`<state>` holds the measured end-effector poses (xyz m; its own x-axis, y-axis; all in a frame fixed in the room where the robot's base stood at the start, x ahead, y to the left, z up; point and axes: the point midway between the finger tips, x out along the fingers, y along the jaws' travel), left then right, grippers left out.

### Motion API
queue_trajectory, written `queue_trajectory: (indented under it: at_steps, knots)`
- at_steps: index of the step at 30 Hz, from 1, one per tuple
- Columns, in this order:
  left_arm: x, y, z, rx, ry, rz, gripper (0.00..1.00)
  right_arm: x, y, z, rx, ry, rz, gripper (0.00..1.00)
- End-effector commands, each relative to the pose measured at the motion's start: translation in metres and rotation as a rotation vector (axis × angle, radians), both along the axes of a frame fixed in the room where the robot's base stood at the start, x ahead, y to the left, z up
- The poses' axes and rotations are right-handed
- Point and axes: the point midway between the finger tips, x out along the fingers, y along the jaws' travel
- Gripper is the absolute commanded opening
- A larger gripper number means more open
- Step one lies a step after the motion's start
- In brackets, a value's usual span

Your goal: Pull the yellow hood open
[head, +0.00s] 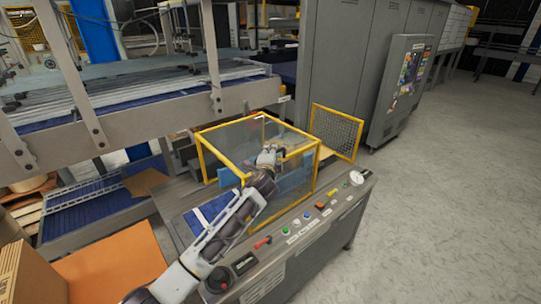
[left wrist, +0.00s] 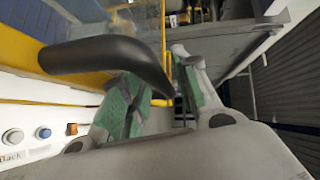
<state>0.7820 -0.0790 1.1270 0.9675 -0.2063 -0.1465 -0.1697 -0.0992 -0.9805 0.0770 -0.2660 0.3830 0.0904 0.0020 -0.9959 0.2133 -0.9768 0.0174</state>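The yellow hood (head: 219,158) is a yellow frame with clear panels. It sits down over the packer's work area like a box. My left gripper (head: 266,155) is at the hood's front top, and my forearm hides part of the frame. In the left wrist view, a black curved handle (left wrist: 105,56) is fixed to the yellow hood frame (left wrist: 78,82). The green-padded fingers of my left gripper (left wrist: 160,100) are apart. The handle's free end reaches across the left finger into the gap. I cannot tell whether it touches a finger. My right gripper is not in view.
A control panel (head: 310,220) with buttons and a white dial runs along the packer's front. A yellow mesh panel (head: 337,131) sticks out at the right. Orange-brown cardboard (head: 118,268) lies at lower left. A conveyor (head: 130,98) stands behind. Floor at the right is clear.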

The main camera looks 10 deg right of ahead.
Motion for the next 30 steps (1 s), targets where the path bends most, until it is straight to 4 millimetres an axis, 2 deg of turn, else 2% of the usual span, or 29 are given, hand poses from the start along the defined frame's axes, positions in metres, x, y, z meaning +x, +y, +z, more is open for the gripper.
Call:
queue_trajectory:
  at_steps: [17,30]
  knots:
    - [-0.005,0.001,0.002,-0.001,-0.002,-0.001,0.35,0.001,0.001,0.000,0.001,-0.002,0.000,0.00]
    - [-0.035,0.008,0.006,-0.002,-0.002,-0.001,0.35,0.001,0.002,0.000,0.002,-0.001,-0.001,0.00]
